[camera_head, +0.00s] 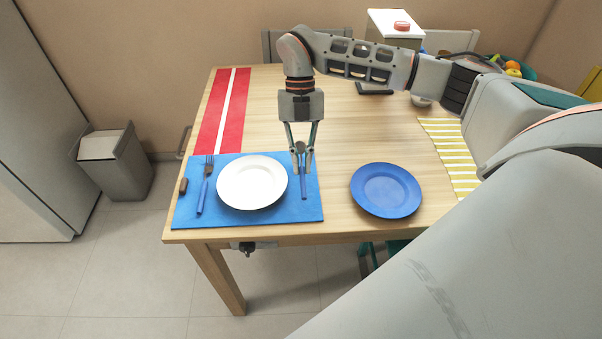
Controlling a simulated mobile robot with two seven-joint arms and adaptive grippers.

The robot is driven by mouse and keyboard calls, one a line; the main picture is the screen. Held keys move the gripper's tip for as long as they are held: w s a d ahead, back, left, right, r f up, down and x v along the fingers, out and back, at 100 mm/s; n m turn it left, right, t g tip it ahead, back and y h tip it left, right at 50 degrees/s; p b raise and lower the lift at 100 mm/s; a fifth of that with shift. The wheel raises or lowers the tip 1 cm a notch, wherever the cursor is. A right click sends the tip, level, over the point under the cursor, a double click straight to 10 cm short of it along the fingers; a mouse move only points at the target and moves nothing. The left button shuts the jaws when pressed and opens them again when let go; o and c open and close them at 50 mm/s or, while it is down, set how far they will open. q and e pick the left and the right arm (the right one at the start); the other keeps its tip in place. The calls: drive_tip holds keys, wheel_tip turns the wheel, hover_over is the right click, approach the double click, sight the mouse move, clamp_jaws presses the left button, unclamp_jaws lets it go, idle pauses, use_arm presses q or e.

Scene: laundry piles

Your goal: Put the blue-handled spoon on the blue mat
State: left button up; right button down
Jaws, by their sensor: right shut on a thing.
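The blue mat (290,208) lies at the front left of the wooden table. My right gripper (303,168) points down at the mat's right part, just right of the white plate (252,182). It is shut on the blue-handled spoon (304,189), whose blue handle shows below the fingertips, pointing toward the table's front edge. The fingers hide much of the spoon. I cannot tell whether the spoon touches the mat or hangs slightly above it. My left gripper is not in view.
A blue-handled fork (203,188) and a small brown item (183,186) lie left of the white plate. A blue plate (386,190) stands right of the mat. A red runner (208,112) and a yellow striped cloth (452,158) lie farther off. The table's middle is clear.

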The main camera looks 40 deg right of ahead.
sight(302, 167)
wheel_tip(302, 167, down, 4)
drive_tip(key=shift+f+b, duration=0.2)
drive_tip(key=shift+b, duration=0.1)
drive_tip(key=shift+r, duration=0.1)
drive_tip(key=c, duration=2.1)
unclamp_jaws()
drive_tip(key=p+v, duration=0.1)
drive_tip(key=v, duration=0.9)
drive_tip(key=shift+w+r, duration=0.15)
drive_tip(key=shift+r, duration=0.25)
drive_tip(key=shift+w+d+r, duration=0.2)
drive_tip(key=shift+r, duration=0.35)
